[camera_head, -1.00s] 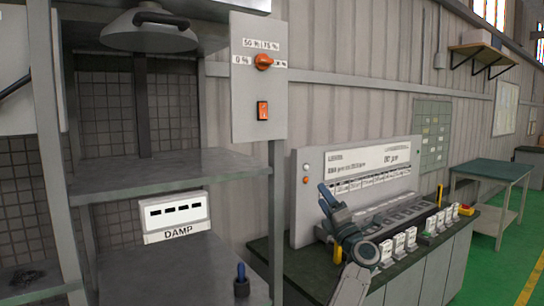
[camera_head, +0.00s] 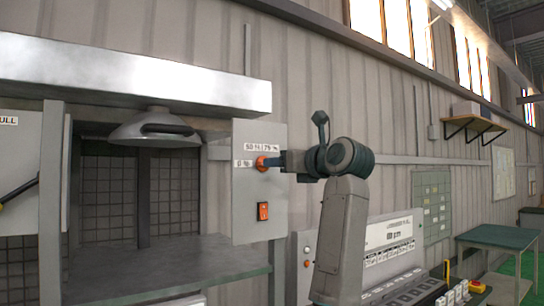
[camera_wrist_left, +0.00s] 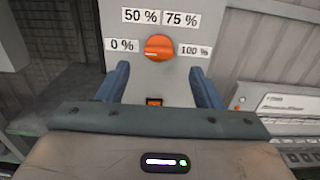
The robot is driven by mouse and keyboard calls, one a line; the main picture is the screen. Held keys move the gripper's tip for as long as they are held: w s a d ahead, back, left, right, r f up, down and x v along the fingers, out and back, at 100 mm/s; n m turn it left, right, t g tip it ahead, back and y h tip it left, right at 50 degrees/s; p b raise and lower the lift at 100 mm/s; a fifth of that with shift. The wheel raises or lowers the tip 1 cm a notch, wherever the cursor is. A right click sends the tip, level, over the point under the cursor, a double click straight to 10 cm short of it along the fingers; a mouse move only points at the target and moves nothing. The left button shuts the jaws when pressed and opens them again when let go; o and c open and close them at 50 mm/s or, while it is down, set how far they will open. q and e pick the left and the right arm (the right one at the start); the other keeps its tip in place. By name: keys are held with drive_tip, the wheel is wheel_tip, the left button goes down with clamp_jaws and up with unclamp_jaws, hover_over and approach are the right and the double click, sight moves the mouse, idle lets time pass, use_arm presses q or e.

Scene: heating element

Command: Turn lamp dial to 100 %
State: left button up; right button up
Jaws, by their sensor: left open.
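The orange lamp dial (camera_wrist_left: 157,47) sits on a grey control panel (camera_wrist_left: 170,15). Labels 0 %, 50 %, 75 % and 100 % surround it. Its ridge looks roughly level, but I cannot tell which end is the pointer. In the head view the dial (camera_head: 262,163) is partly hidden by my left gripper (camera_head: 284,160), which reaches in from its right. In the left wrist view the open fingers of my left gripper (camera_wrist_left: 159,70) stand on either side of and a little below the dial. Contact cannot be told. My right gripper is not in view.
An orange switch (camera_head: 263,211) sits below the dial on the panel. A round lamp (camera_head: 152,128) hangs left of the panel above a grey shelf (camera_head: 170,275). A workbench with a display board (camera_head: 390,235) stands at the lower right.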

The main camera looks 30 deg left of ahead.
use_arm(q)
drive_tip(key=p+x, duration=0.2)
drive_tip(key=x, duration=0.3)
drive_tip(key=shift+w+a, duration=0.1)
drive_tip(key=shift+a, duration=0.2)
drive_tip(key=c, duration=1)
